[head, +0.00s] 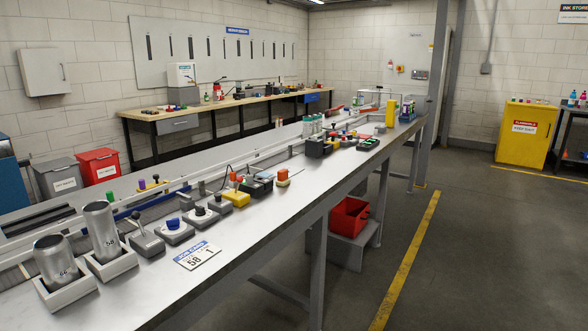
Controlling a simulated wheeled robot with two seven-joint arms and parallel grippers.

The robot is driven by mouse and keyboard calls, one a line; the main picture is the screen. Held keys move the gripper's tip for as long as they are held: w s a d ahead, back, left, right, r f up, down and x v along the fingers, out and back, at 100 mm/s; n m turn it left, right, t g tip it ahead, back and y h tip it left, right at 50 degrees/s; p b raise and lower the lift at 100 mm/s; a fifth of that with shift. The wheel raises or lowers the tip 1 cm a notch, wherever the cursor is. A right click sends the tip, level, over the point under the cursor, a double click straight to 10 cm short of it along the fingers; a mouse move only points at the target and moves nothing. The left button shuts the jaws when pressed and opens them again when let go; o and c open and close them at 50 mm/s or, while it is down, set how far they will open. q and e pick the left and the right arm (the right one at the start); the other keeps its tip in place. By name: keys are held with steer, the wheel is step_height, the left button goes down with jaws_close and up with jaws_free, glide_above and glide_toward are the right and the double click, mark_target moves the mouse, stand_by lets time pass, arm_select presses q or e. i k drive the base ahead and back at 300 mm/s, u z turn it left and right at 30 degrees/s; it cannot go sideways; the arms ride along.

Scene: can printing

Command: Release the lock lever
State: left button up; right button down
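A row of control devices stands along the metal bench (290,220). A grey lever unit (147,245), its thin stick tilted and tipped with a dark knob, stands right of the cans. A yellow unit (236,199) with an orange-red handle stands farther along. No label shows which one is the lock lever, and I cannot tell if either is locked. Neither of my grippers is in view.
Two silver cans, one shorter (54,262) and one taller (101,231), stand in grey holders at the near left. A job card (197,255) lies on the bench. Blue-button (174,232) and black-knob (201,218) units stand between the levers. The right floor aisle is clear.

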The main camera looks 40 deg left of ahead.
mark_target(240, 179)
steer(key=i, duration=1.05)
steer(key=u, duration=1.75)
